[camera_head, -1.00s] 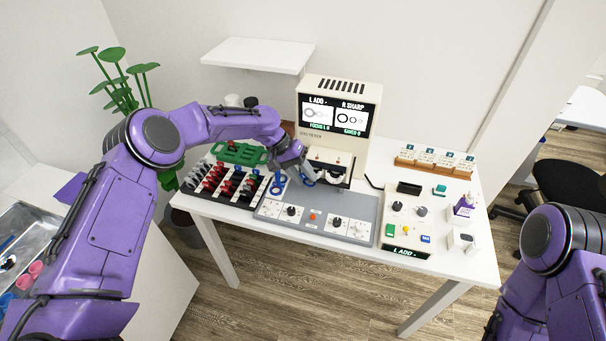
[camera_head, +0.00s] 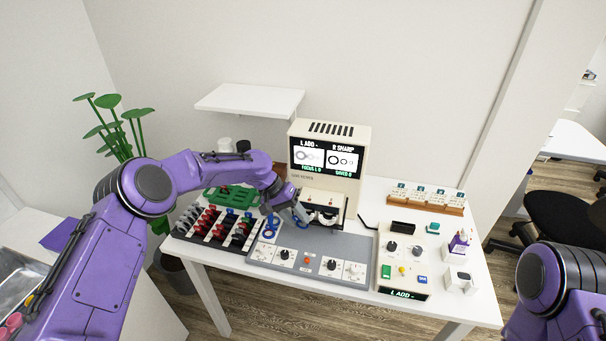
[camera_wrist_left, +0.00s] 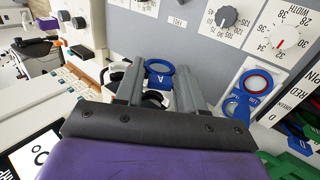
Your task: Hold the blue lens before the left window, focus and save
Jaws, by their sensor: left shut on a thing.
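My left gripper (camera_head: 299,214) is shut on a blue ring lens (camera_wrist_left: 160,72) marked A, which shows between the fingers in the left wrist view. In the head view it is at the left side of the viewer's opening, just below the screens. The cream viewer (camera_head: 298,184) reads "L ADD -" over its left picture and "R SHARP" over its right, with "FOCUS L 0" and "SAVED 0" below. The gripper partly hides the left window, so I cannot tell how well the lens lines up. The control box (camera_head: 390,268) reads "L ADD -". My right gripper is out of view.
Other blue rings (camera_head: 270,226) lie at the grey panel's (camera_head: 350,245) left end. A lens rack (camera_head: 215,225) with red, blue and black handles stands left, a green tray (camera_head: 225,196) behind it.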

